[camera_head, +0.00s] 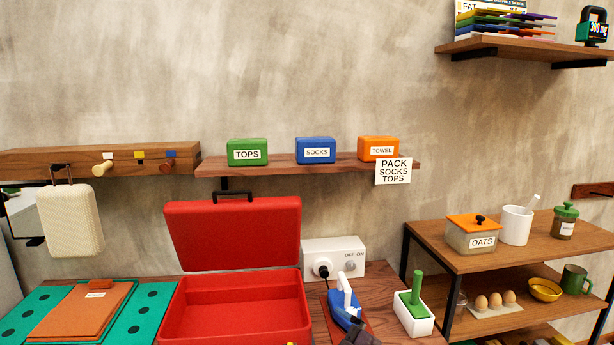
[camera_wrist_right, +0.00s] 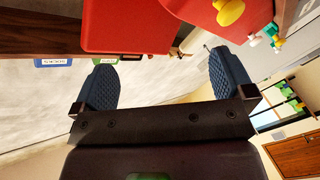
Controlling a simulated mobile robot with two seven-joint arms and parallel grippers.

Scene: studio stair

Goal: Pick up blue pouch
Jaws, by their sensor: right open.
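The blue pouch (camera_head: 316,151), labelled SOCKS, sits on the wall shelf between a green pouch (camera_head: 247,152) labelled TOPS and an orange pouch (camera_head: 379,148) labelled TOWEL. In the right wrist view the blue pouch (camera_wrist_right: 53,62) shows small and upside down at the left, partly cut off by a wooden edge. My right gripper (camera_wrist_right: 165,78) is open, with its two blue ribbed pads wide apart and nothing between them. It is well away from the blue pouch. My left gripper is not in view.
An open, empty red case (camera_head: 235,307) stands on the table below the shelf (camera_head: 290,167). A white switch box (camera_head: 333,258), a blue iron (camera_head: 342,310) and a green-handled item (camera_head: 415,305) stand to its right. A cream case (camera_head: 70,220) hangs at left.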

